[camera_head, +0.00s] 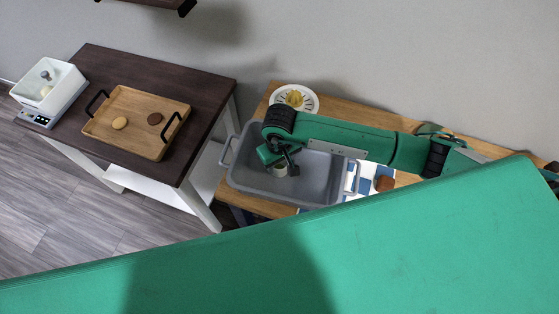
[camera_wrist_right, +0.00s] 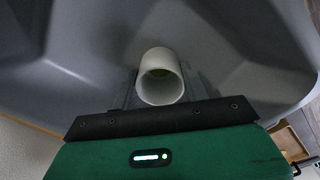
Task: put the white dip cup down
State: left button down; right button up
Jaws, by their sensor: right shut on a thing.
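The white dip cup (camera_head: 280,171) is small and round, with a pale greenish inside. My right gripper (camera_head: 287,160) is shut on it, inside the outline of the grey tub (camera_head: 238,174). In the right wrist view the cup (camera_wrist_right: 160,88) sits between the two dark fingers of the gripper (camera_wrist_right: 162,95), its open mouth facing the camera. The grey tub wall (camera_wrist_right: 75,50) fills the background there. I cannot tell whether the cup touches the tub floor. My left gripper is not in view.
A white plate (camera_head: 312,109) with yellow food stands behind the tub. A blue-and-white cloth (camera_head: 367,172) and a brown item (camera_head: 385,184) lie to its right. A dark table (camera_head: 205,88) holds a wooden tray (camera_head: 140,99) with two round pieces, and a scale (camera_head: 40,117) with a white bin (camera_head: 62,84).

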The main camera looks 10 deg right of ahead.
jog(key=o, duration=1)
jog(key=shift+f, duration=0.1)
jog(key=shift+r, duration=0.25)
notch_tip(320, 180, up, 12)
jog(key=b, duration=0.4)
jog(key=shift+b, duration=0.3)
jog(key=shift+f, duration=0.1)
